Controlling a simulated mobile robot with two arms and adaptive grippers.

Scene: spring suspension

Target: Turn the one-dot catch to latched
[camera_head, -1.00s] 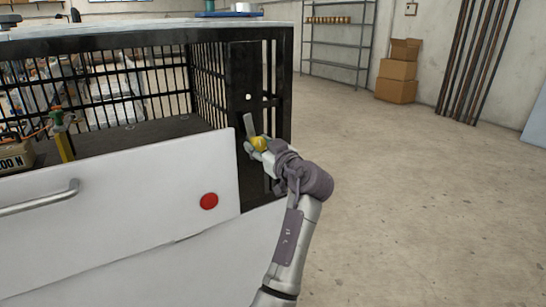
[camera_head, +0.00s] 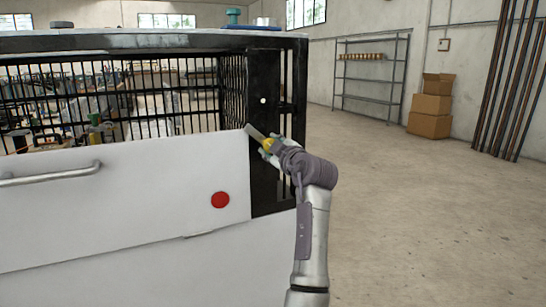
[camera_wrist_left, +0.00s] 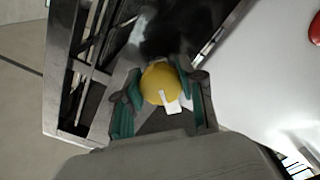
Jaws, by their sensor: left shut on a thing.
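The one-dot catch is a grey lever (camera_head: 254,131) with a yellow knob (camera_head: 268,144), mounted on the black post (camera_head: 262,85) of the cage, below a single white dot (camera_head: 263,101). The lever is tilted, its free end pointing up and left over the corner of the white panel (camera_head: 130,190). My left gripper (camera_head: 271,147) is shut on the yellow knob. In the left wrist view the knob (camera_wrist_left: 158,82) sits between the green-padded fingers (camera_wrist_left: 160,98); the lever is mostly hidden there. My right gripper is not in view.
The white panel carries a red disc (camera_head: 220,200) and a bar handle (camera_head: 50,175). The barred cage (camera_head: 150,95) stands behind it under a pale top. Open floor (camera_head: 430,220) lies to the right, with cardboard boxes (camera_head: 430,108) and a shelf (camera_head: 370,78) far back.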

